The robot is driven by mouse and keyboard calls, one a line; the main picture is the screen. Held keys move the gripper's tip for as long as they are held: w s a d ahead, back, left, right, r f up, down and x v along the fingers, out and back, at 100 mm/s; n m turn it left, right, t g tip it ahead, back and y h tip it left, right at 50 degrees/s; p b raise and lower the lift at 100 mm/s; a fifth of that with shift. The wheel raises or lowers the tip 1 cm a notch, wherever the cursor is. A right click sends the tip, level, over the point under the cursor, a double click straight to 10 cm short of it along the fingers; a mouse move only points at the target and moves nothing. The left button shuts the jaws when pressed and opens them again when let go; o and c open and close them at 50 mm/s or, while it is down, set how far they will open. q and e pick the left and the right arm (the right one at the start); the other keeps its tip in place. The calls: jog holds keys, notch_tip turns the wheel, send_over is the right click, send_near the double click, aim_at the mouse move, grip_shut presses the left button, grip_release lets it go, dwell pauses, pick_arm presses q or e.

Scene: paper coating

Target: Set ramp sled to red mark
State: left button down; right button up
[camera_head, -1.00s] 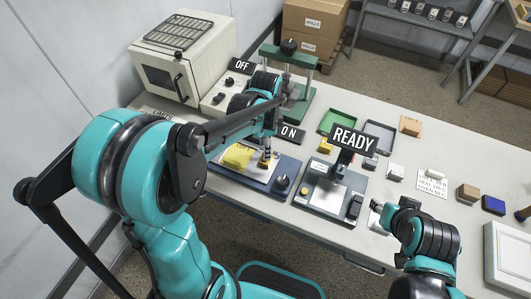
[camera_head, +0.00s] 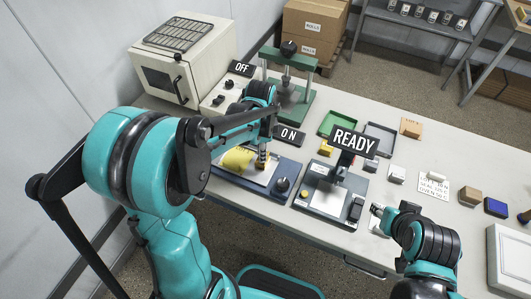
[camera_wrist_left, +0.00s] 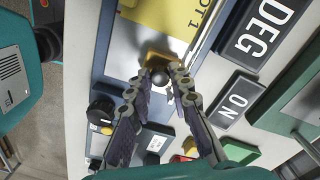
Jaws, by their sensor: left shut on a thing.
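The ramp sled shows in the left wrist view as a small yellow-brown block (camera_wrist_left: 152,57) with a dark round knob. My left gripper (camera_wrist_left: 160,76) is shut on this knob. In the head view my left gripper (camera_head: 262,163) is over the right part of the blue-framed plate (camera_head: 283,202), beside a yellow sheet (camera_head: 236,160); the sheet also shows in the left wrist view (camera_wrist_left: 165,18). I cannot make out a red mark on the plate. My right gripper (camera_head: 377,210) is near the table's front edge, away from the sled; its jaws are too small to judge.
A station with a READY sign (camera_head: 353,142) stands right of the plate. An ON sign (camera_head: 289,135) and a green press (camera_head: 290,105) stand behind. A white oven (camera_head: 183,60) is at the back left. Green (camera_head: 337,121) and grey trays and several small blocks lie to the right.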

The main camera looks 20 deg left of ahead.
pick_arm(q)
jog(key=a, duration=0.6)
jog(key=shift+w+a, duration=0.25)
jog(key=shift+a, duration=0.05)
jog(key=c, duration=1.4)
grip_release()
jog(key=shift+o, duration=0.2)
notch_tip(320, 180, up, 12)
